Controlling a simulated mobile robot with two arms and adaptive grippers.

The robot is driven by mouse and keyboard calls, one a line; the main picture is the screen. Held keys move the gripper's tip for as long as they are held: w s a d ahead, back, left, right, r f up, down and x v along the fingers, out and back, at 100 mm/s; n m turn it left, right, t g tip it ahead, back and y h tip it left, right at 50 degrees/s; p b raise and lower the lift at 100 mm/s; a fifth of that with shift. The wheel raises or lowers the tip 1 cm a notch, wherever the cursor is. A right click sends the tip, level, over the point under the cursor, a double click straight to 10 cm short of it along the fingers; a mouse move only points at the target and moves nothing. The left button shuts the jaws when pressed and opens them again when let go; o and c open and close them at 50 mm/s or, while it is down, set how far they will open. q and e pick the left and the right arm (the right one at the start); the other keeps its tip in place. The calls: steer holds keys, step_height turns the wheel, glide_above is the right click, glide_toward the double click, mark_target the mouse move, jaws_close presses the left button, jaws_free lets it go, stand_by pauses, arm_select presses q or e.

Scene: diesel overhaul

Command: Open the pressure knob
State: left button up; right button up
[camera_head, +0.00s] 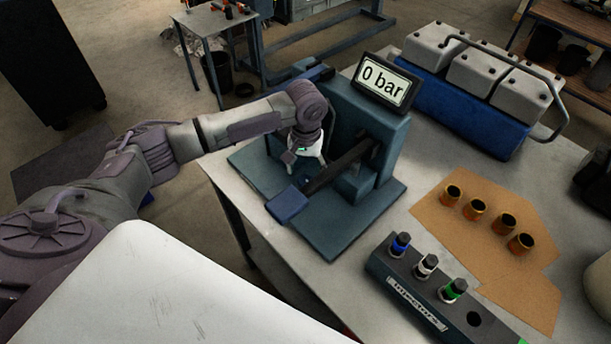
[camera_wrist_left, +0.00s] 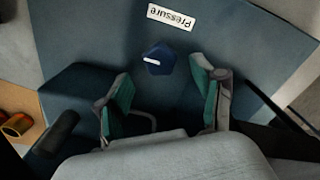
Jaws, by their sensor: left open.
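The pressure knob (camera_wrist_left: 159,60) is a small dark blue knob with a white pointer mark, in the left wrist view. It sits on the blue-grey test stand beside a white "Pressure" label (camera_wrist_left: 172,17). My left gripper (camera_wrist_left: 162,98) is open, its two green-padded fingers below the knob in that view, apart from it and empty. In the head view my left gripper (camera_head: 305,160) is at the left side of the test stand (camera_head: 385,140), and the knob is hidden there. The display (camera_head: 384,84) on the stand reads "0 bar". My right gripper is not in view.
A lever with a blue handle (camera_head: 288,206) sticks out from the stand close to my left gripper. An injector rack (camera_head: 415,300), several brass rings on brown paper (camera_head: 430,212) and a blue and grey engine part (camera_head: 450,105) are on the same table.

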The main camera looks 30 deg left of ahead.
mark_target(305, 180)
arm_select(q)
step_height(305, 180, up, 8)
steer(key=shift+f, duration=0.15)
steer(key=shift+s+f, duration=0.1)
stand_by(0.5)
